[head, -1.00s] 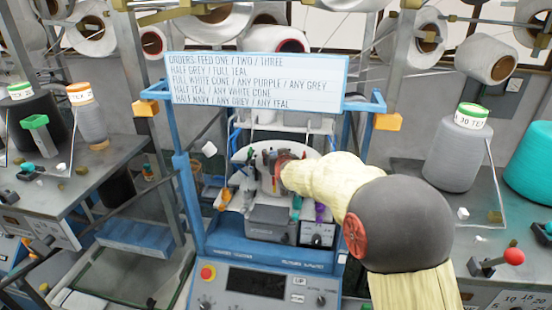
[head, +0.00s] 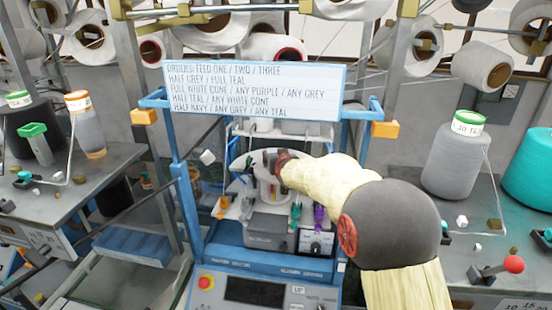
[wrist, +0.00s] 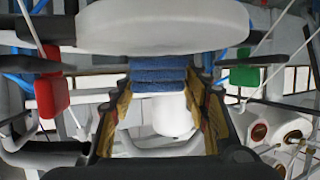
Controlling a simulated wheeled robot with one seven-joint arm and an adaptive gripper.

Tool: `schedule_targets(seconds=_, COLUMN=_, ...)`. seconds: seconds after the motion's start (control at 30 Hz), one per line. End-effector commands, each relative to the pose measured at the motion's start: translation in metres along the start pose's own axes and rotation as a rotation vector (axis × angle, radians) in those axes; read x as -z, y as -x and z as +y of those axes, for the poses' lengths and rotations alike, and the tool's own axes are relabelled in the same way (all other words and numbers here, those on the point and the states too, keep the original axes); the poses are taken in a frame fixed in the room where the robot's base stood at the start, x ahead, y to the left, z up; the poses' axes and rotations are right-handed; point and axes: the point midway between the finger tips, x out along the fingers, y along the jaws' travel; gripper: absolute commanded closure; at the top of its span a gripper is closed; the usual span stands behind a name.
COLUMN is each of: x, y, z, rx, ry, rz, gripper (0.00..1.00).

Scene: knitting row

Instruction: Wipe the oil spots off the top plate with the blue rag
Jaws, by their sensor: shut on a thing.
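My gripper (wrist: 160,115) has its two fingers closed around a folded blue rag (wrist: 158,75), which shows between the pads in the wrist view. The rag reaches up to the underside edge of a broad white round plate (wrist: 160,28); I cannot tell whether they touch. In the head view my gripper (head: 268,158) is at the white round part in the middle of the blue-framed knitting machine, with my pale arm coming in from the right. The rag is not clear there. I cannot make out oil spots in either view.
An orders sign (head: 255,92) spans the blue frame above the work area. Orange (head: 222,205) and purple (head: 318,215) parts stand around the machine centre, above a grey box (head: 268,230). Yarn cones, such as a grey one (head: 455,160), stand on side tables.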

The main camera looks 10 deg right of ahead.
Motion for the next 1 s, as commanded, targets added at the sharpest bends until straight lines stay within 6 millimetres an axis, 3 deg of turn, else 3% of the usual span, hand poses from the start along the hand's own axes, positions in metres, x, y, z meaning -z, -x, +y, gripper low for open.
schedule_targets(seconds=0.43, x=0.043, y=0.016, z=0.0, rx=0.0, ry=0.001, rz=0.003, gripper=0.74)
schedule_targets(seconds=0.83, x=0.046, y=0.017, z=0.0, rx=0.0, ry=0.001, rz=0.003, gripper=0.74)
schedule_targets(seconds=1.0, x=0.056, y=0.02, z=0.0, rx=0.0, ry=0.0, rz=0.004, gripper=0.74)
